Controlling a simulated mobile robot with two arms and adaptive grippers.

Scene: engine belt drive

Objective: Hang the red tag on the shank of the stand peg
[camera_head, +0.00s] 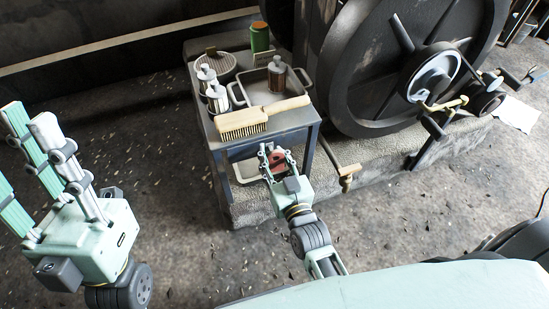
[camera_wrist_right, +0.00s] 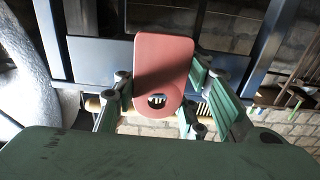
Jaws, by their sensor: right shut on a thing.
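The red tag (camera_head: 278,160) is between the fingers of my right gripper (camera_head: 274,151), in front of the small metal table's near side and below its top. In the right wrist view the red tag (camera_wrist_right: 163,62) is a flat plate with rounded corners and a hole near its lower end. The right gripper (camera_wrist_right: 156,103) is shut on it. My left gripper (camera_head: 28,155) is at the far left, its fingers apart and empty, away from the table. I cannot make out the stand peg for certain in either view.
A brass-coloured tap-like part (camera_head: 347,172) sticks out low beside the table.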

